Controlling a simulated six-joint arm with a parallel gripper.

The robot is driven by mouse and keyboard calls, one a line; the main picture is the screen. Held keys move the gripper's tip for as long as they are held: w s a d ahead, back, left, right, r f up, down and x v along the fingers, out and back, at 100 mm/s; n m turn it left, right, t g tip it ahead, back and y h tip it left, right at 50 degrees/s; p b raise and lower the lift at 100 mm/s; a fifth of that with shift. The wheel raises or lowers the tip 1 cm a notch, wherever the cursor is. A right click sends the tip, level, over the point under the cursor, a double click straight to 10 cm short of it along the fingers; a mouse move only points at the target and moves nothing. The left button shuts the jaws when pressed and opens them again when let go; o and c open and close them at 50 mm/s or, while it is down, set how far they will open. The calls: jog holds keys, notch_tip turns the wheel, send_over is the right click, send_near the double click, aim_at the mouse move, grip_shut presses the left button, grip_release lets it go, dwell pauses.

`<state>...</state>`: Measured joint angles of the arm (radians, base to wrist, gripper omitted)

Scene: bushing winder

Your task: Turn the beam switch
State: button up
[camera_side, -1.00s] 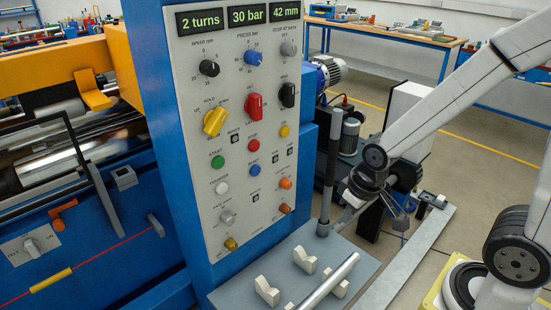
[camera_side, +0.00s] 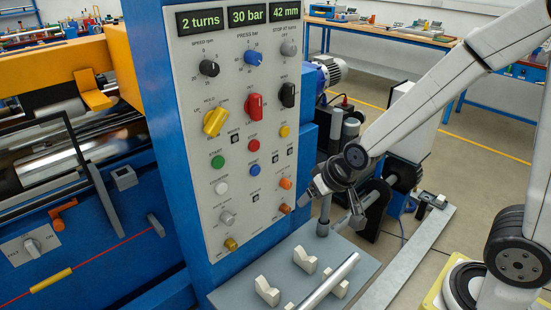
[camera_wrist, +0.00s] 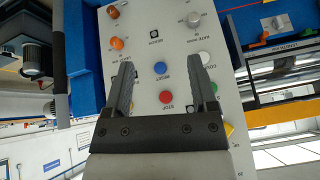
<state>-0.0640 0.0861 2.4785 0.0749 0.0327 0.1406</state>
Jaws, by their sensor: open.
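The labels are too small for me to tell for sure which control is the beam switch. A grey rotary knob (camera_side: 31,246) on a white plate sits low on the blue machine at the left; a similar grey knob on a plate (camera_wrist: 273,22) shows at the top right of the wrist view. Another grey knob (camera_side: 227,217) is on the lower part of the upright control panel (camera_side: 205,130). My gripper (camera_side: 330,207) is in front of the panel's lower right side, apart from it. In the wrist view my gripper (camera_wrist: 160,64) is open and empty, its fingers framing the panel's buttons.
A grey post (camera_side: 325,200) stands close to my gripper. A tray (camera_side: 232,292) with cream V-blocks (camera_side: 304,259) and a metal rod (camera_side: 328,282) lies below. A red line (camera_side: 105,249) with a yellow sleeve (camera_side: 51,280) crosses the machine front.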

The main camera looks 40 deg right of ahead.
jog(key=w+a+r+m+t, duration=0.35)
jog(key=w+r+t, duration=0.2)
jog(key=w, duration=0.45)
jog(key=m+t, duration=0.3)
jog(key=t, duration=0.3)
send_near(221, 122)
jog(key=w+f, duration=0.1)
jog(key=w, duration=0.1)
jog(key=shift+w+a+r+m, duration=0.15)
jog(key=shift+w+r+m, duration=0.2)
jog(key=shift+w, duration=0.15)
jog(key=shift+w, duration=3.75)
grip_shut()
